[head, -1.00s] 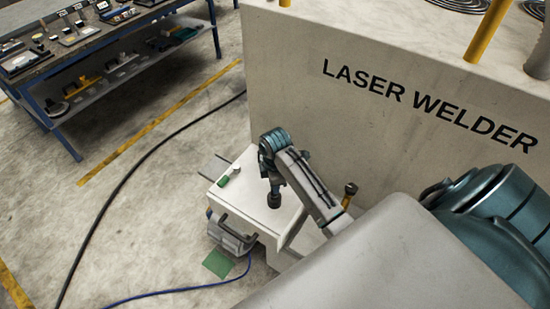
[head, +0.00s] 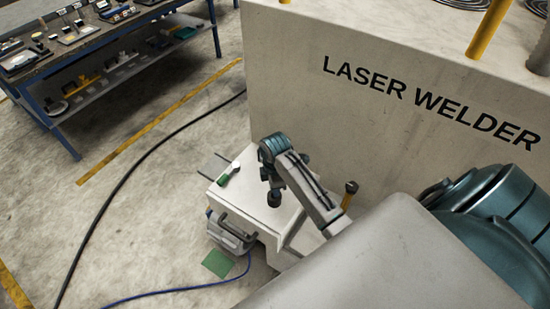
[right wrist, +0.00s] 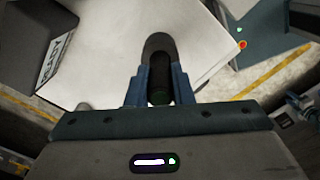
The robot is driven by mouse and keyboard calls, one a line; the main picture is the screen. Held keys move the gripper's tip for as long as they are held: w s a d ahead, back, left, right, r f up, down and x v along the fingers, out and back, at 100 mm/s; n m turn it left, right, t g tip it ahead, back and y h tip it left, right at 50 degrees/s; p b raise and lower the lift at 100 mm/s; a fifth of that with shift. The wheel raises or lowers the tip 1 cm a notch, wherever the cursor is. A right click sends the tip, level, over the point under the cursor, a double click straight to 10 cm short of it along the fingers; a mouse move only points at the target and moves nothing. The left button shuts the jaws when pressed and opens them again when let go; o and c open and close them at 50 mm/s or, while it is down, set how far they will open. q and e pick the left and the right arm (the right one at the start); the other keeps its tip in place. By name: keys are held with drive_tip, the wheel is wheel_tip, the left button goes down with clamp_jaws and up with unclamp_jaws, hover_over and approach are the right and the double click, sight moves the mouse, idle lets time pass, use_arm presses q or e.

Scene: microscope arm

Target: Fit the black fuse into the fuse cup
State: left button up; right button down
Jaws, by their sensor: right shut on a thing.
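My right gripper (right wrist: 160,90) is shut on the black fuse (right wrist: 158,75), a dark cylinder between the two blue-grey fingers with a green tint at its near end. In the head view my right gripper (head: 273,186) hangs over the white cabinet top, with a short dark cylindrical piece at its lower end. In the right wrist view a dark grey rounded shape lies just beyond the fuse; I cannot tell whether it is the fuse cup or whether they touch. My left gripper is not in view.
A small green-and-white piece (head: 229,174) lies on the white cabinet top (head: 249,193) near its left edge. The laser welder (head: 400,130) stands behind. A yellow post with a dark knob (head: 350,190) is right of the gripper. Cables cross the floor.

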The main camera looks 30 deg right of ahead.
drive_tip(key=shift+f+b, duration=0.3)
drive_tip(key=shift+f, duration=0.7)
drive_tip(key=c, duration=1.2)
unclamp_jaws()
drive_tip(key=shift+r, duration=0.1)
wheel_tip(320, 180, up, 7)
drive_tip(key=shift+w+b, duration=0.1)
drive_tip(key=shift+b, duration=1.1)
wheel_tip(320, 180, up, 3)
drive_tip(key=shift+f+p, duration=0.1)
drive_tip(key=shift+p, duration=0.95)
drive_tip(key=shift+r+p, duration=0.4)
drive_tip(key=shift+r, duration=0.05)
